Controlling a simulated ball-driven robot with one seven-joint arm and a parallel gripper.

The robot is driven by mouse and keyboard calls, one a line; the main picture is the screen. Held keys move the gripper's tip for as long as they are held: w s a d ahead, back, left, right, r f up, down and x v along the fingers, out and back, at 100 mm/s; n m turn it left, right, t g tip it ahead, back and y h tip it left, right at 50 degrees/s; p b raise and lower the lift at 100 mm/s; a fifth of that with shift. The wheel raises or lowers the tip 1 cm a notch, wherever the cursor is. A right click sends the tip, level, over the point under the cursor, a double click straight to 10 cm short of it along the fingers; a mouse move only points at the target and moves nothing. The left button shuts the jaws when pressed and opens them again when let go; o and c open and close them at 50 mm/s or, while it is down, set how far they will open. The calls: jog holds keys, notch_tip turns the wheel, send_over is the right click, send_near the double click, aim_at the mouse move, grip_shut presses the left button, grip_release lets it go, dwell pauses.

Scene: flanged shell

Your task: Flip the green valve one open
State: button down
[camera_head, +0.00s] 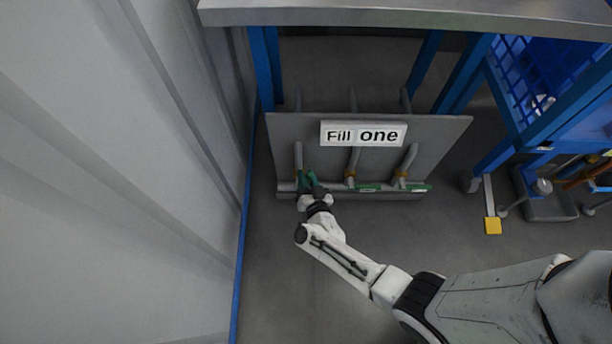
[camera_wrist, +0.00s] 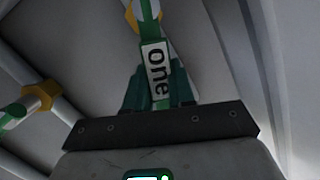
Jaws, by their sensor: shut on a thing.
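The green valve handle (camera_wrist: 145,30) carries a white label (camera_wrist: 157,70) that reads "one". In the wrist view it runs down from a yellow fitting into my gripper (camera_wrist: 160,92). The green fingers of my gripper are shut on the handle, one on each side of the label. In the head view my gripper (camera_head: 312,184) is at the leftmost pipe (camera_head: 299,158) of the grey panel and hides most of that valve. Two other green valve handles, one in the middle (camera_head: 368,188) and one at the right (camera_head: 418,187), lie along the horizontal pipe.
A sign (camera_head: 363,134) on the grey panel (camera_head: 440,130) reads "Fill one". A ribbed wall (camera_head: 130,150) stands close on the left. A metal tabletop (camera_head: 400,12) overhangs the panel. A blue cart (camera_head: 550,120) stands at the right. The floor in front is clear.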

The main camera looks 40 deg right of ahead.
jog(key=c, duration=1.1)
grip_release()
jog(key=shift+o, duration=0.2)
jog(key=p+v, duration=0.3)
jog(key=v, duration=0.8)
